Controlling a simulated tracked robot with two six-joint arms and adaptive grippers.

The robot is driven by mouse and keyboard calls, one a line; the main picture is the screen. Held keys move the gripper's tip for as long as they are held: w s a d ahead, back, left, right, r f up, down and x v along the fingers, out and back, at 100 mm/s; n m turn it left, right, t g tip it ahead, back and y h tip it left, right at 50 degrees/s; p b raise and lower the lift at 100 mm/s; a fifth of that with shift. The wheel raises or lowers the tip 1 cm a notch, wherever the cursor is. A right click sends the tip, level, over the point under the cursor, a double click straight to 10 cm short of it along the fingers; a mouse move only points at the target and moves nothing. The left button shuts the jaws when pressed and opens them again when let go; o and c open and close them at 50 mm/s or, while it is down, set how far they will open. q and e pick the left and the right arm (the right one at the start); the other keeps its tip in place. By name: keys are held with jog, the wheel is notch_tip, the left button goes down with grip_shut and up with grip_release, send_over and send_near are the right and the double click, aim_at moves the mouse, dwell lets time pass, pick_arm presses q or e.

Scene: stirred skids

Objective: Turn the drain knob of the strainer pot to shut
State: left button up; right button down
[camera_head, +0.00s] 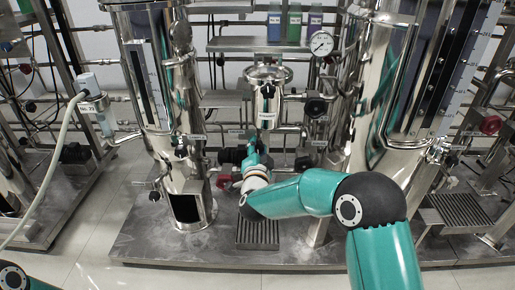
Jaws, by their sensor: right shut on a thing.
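The strainer pot (268,95) is a small shiny steel vessel with a domed lid, at the middle of the view between two tall steel columns. My right arm, teal with black joints, reaches in from the lower right to just below the pot. My right gripper (252,153) is there, small and partly hidden by my own wrist. It is shut on the drain knob, which the gripper and wrist cover, so its angle cannot be told. My left gripper is not in view; only a bit of my left arm shows at the bottom left corner.
A tall steel column (162,110) stands at left and a wider vessel (395,100) at right. Pipes run close around the pot. A floor grating (258,234) lies below.

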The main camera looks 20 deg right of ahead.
jog(key=shift+f+m, duration=0.25)
jog(key=shift+m, duration=0.35)
jog(key=c, duration=0.9)
grip_release()
jog(key=shift+o, duration=0.8)
jog(key=shift+r, duration=0.15)
jog(key=shift+s, duration=0.1)
jog(key=v, duration=1.1)
jog(key=shift+s, duration=0.4)
jog(key=shift+a, duration=0.1)
